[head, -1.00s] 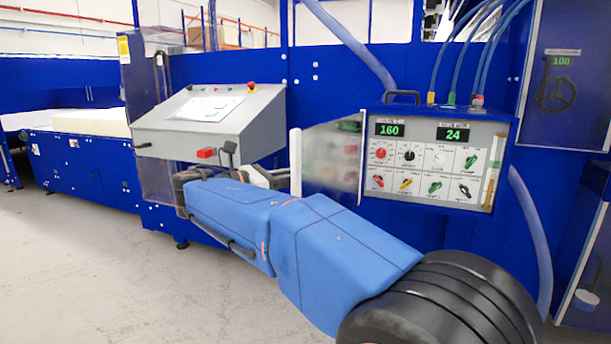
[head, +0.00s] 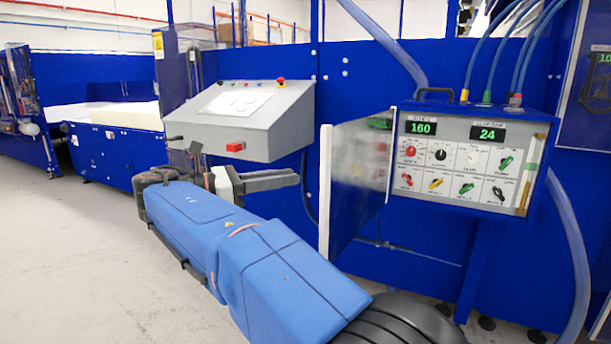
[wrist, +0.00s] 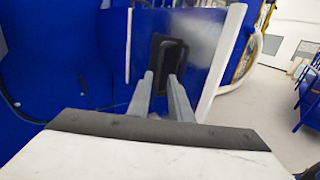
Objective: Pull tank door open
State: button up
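A hinged door (head: 357,185) with a white edge stands swung out at the left side of the control box (head: 470,155); no other door is clearly seen open. It also shows in the wrist view as a hazy blue panel (wrist: 200,35) with a black handle (wrist: 169,60). My gripper (head: 298,179) is left of the door's white edge in the head view, apart from it. In the wrist view my gripper's two fingers (wrist: 161,76) have a gap between them and point at the handle, with nothing between them. Whether they touch the handle cannot be told.
A grey sloped console (head: 250,110) stands behind my gripper. Blue hoses (head: 500,50) rise from the box, and a thick hose (head: 570,250) hangs at its right. A dark panel (head: 600,120) is cut off at the right edge. The floor (head: 80,260) at left is clear.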

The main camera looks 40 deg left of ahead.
jog(key=shift+v, duration=2.2)
